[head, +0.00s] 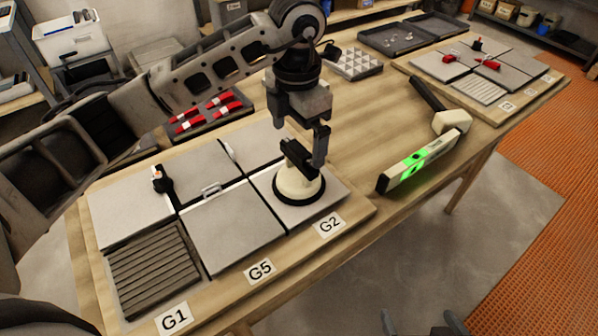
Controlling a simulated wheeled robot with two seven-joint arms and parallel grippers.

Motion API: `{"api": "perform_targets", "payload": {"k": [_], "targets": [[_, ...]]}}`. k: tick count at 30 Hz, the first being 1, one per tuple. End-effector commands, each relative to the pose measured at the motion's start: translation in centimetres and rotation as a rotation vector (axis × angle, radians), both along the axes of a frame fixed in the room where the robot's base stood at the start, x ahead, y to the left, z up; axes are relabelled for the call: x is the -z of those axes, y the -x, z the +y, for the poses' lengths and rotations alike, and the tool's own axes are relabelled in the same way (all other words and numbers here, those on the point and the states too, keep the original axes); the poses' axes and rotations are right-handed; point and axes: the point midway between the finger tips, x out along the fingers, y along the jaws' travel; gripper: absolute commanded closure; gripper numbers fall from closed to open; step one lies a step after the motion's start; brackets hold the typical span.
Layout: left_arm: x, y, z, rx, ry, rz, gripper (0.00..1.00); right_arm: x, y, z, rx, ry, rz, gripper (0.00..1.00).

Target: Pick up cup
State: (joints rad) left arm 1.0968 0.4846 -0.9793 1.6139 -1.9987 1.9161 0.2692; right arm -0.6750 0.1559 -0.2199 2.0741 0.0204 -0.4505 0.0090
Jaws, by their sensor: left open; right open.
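The cup, a cream suction cup (297,186) with a black rim, sits upright on the grey tile beside the G2 label. My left gripper (306,155) is open and points down directly above the cup. Its dark fingers are at the cup's top; I cannot tell whether they touch it, and they hide part of the top. My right gripper (425,322) is open and empty at the bottom edge, low and away from the board, only its tips showing.
A glowing level (418,160) and a mallet (449,121) lie to the right. A tray of red wedges (208,112) lies behind. Bare table lies between.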

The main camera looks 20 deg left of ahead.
Motion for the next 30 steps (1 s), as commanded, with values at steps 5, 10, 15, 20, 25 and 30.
{"api": "perform_targets", "payload": {"k": [5, 10, 15, 20, 25, 30], "targets": [[2.4, 0.0, 0.0, 0.0, 0.0, 0.001, 0.0, -0.1, 0.0, 0.0, 0.001, 0.001, 0.002, 0.0], [3.4, 0.0, -0.1, 0.001, 0.001, 0.002, 0.0, -0.4, -0.3, 0.1, 0.003, 0.0, -0.004, 0.0], [5.9, 0.0, -0.2, 0.0, 0.002, 0.006, 0.0, -1.1, -0.5, 0.0, 0.006, 0.0, -0.009, 0.0], [7.7, -0.1, -0.2, 0.001, 0.002, 0.0, 0.0, -0.8, -0.5, 0.0, 0.009, 0.001, -0.006, 0.0], [8.1, -0.1, -0.2, 0.002, 0.002, -0.001, 0.0, -0.7, -0.5, -0.1, 0.01, 0.002, -0.006, 0.0], [8.1, -0.1, -0.2, 0.001, 0.002, -0.001, 0.19, -0.7, -0.5, -0.1, 0.01, 0.004, -0.006, 0.0]]}}
